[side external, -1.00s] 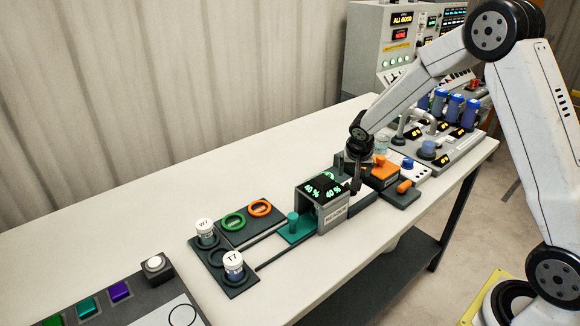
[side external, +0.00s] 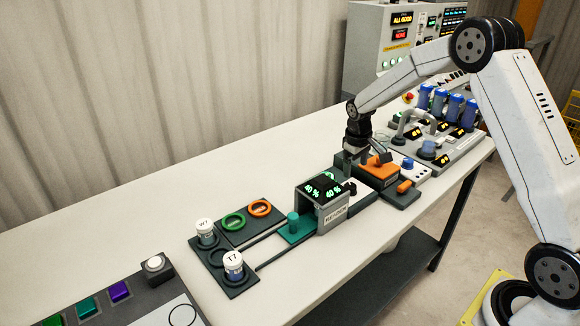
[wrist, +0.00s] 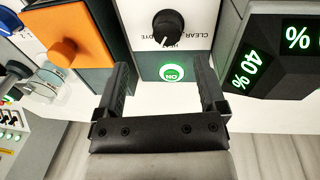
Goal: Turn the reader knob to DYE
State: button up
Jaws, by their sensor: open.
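The reader (side external: 333,214) is a grey box with a black top display showing "40 %" twice in green. Its display also shows at the right of the wrist view (wrist: 272,58). The black reader knob (wrist: 168,27) sits on a white panel with partly readable lettering, including "CLEAR" and "DYE". Its white pointer line points down and slightly left in the wrist view; I cannot tell which word it marks. A lit green button (wrist: 172,73) is below it. My gripper (wrist: 161,64) is open and empty, its fingers either side of the button, apart from the knob. It is above the bench behind the reader (side external: 367,157).
An orange-topped block (side external: 379,172) stands close to the reader's right, near my gripper. A teal slide with a post (side external: 296,230) is at the reader's left. White jars W7 (side external: 206,233) and T7 (side external: 233,264) stand further left. The bench behind is clear.

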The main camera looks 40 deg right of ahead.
aim_at(351, 186)
jog(key=shift+w+r+n+y, duration=0.15)
jog(key=shift+n+y, duration=0.1)
jog(key=shift+n, duration=0.4)
jog(key=shift+w+f+n+y, duration=0.15)
jog(key=shift+n+y, duration=0.1)
jog(key=shift+n, duration=0.4)
jog(key=shift+r, duration=0.1)
jog(key=shift+f, duration=3.9)
grip_shut()
